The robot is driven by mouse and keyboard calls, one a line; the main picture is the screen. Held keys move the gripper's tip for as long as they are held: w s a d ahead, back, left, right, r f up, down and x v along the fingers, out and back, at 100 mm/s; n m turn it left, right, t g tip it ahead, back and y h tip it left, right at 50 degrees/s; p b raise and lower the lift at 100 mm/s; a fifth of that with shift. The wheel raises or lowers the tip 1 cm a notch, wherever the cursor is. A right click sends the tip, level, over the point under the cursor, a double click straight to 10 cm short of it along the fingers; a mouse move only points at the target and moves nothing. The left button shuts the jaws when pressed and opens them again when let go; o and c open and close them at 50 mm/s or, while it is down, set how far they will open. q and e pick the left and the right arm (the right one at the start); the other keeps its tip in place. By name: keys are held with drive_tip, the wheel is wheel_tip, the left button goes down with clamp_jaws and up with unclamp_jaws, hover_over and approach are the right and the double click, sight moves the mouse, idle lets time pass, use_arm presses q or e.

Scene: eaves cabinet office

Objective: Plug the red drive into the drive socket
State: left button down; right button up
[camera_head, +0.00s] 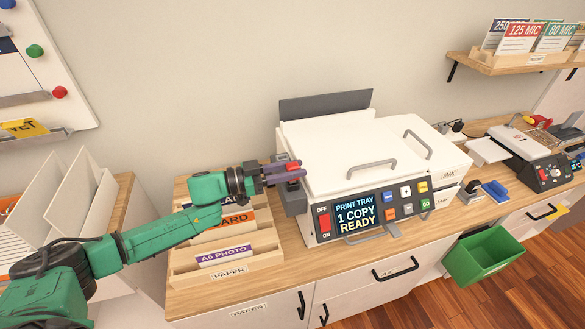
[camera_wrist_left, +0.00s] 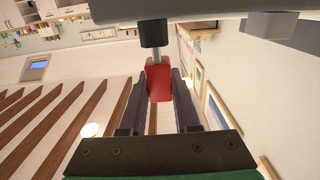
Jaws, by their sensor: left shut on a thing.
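My left gripper (camera_head: 291,172) reaches in from the left to the left side of the white printer (camera_head: 345,150). It is shut on the red drive (camera_head: 293,165), which shows between the fingertips. In the left wrist view the red drive (camera_wrist_left: 158,84) is gripped by both dark fingers, and its metal plug points at a round black part (camera_wrist_left: 154,33), apparently the drive socket. The plug meets or overlaps that part, roughly in line; I cannot tell whether it is inserted. In the head view the socket is hidden. My right gripper is not in view.
A wooden paper rack (camera_head: 228,275) stands below my left arm. The printer's dark grey side block (camera_head: 294,201) is just below the gripper. A laminator (camera_head: 525,150) and a green bin (camera_head: 485,258) are at the right. The wall side behind the gripper is clear.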

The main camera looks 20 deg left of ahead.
use_arm(q)
drive_tip(key=shift+f+b, duration=0.45)
drive_tip(key=shift+f, duration=0.4)
drive_tip(key=c, duration=0.6)
unclamp_jaws()
drive_tip(key=shift+o, duration=0.2)
drive_tip(key=b+v, duration=0.2)
drive_tip(key=v, duration=1.2)
drive_tip(key=shift+s+a, duration=0.15)
drive_tip(key=shift+a, duration=0.1)
